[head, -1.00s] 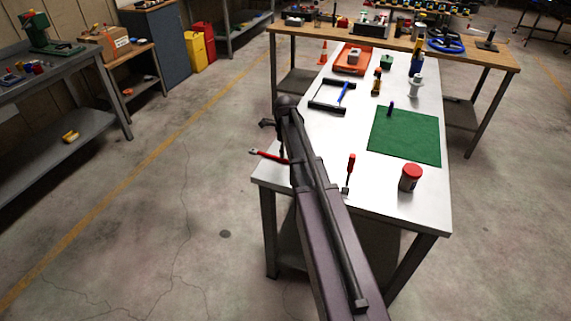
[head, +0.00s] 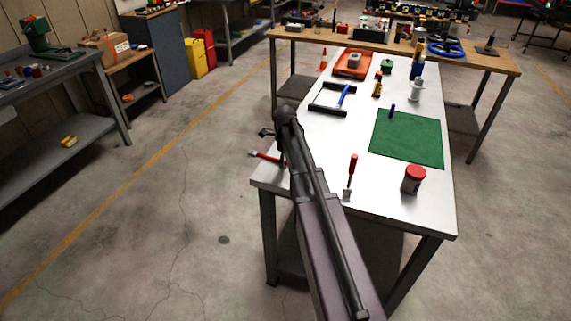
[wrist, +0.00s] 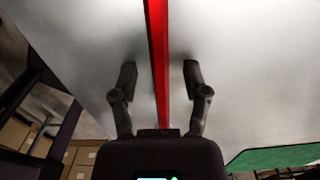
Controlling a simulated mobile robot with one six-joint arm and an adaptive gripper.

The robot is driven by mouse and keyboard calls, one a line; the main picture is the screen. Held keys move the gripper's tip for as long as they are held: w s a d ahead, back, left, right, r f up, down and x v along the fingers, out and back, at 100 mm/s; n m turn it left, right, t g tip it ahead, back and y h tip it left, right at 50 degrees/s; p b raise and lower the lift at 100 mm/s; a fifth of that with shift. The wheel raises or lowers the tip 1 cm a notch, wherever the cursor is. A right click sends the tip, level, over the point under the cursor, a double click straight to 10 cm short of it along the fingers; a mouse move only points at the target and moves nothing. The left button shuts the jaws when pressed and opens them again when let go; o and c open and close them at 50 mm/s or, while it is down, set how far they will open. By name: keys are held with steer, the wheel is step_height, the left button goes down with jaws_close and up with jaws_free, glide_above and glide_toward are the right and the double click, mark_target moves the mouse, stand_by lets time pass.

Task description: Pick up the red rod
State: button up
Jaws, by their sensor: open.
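The red rod (head: 262,155) lies at the left edge of the white table in the head view, its outer end poking past the edge and its other end hidden behind my arm. In the wrist view the red rod (wrist: 158,60) runs lengthwise between the two fingers, with a gap on each side. My gripper (wrist: 160,76) is open around it, fingers apart and not touching it. In the head view my gripper (head: 268,133) shows only partly, just above and behind the rod.
Clear floor lies left of the table.

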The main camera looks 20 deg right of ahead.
jaws_close()
steer(key=shift+r, duration=0.15)
stand_by(0.4)
step_height(320, 180, up, 4)
steer(key=p, duration=0.3)
steer(key=shift+f+p, duration=0.25)
steer(key=shift+p, duration=0.15)
steer(key=s+a+r+p, duration=0.1)
steer(key=s+a, duration=0.2)
steer(key=s, duration=1.2)
steer(key=shift+s, duration=0.4)
steer(key=shift+a+r, duration=0.1)
